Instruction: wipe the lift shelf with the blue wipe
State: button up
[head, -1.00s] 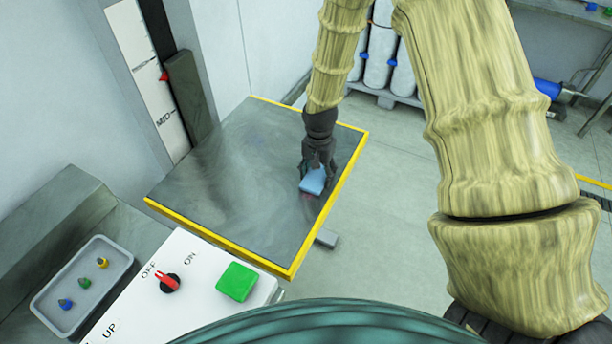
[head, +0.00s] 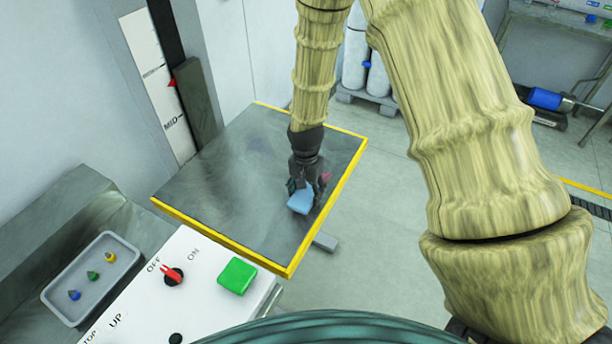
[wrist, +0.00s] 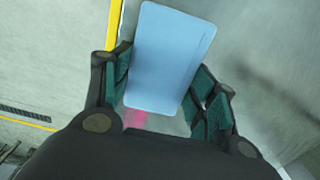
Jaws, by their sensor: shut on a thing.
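The lift shelf (head: 225,185) is a dark grey plate with a yellow edge, smeared in places, in the middle of the head view. My gripper (head: 303,190) is over its right part, pointing down. It is shut on the blue wipe (head: 300,201), a light blue block at the shelf surface; I cannot tell if it touches. In the wrist view the wipe (wrist: 168,60) sits between the two fingers. A pink-red mark (head: 325,177) shows on the shelf beside the gripper, and also below the wipe in the wrist view (wrist: 137,120).
A white control box (head: 195,282) with a red switch (head: 172,274) and green button (head: 237,275) stands in front of the shelf. A grey tray (head: 90,278) with small coloured pieces is at left. A scale post (head: 160,85) rises behind. White cylinders (head: 356,60) stand at the back.

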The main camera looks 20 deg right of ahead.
aim_at(305, 192)
jog(key=shift+a+r+p, duration=0.1)
jog(key=shift+r+p, duration=1.95)
jog(key=shift+r, duration=1.05)
jog(key=shift+w, duration=0.1)
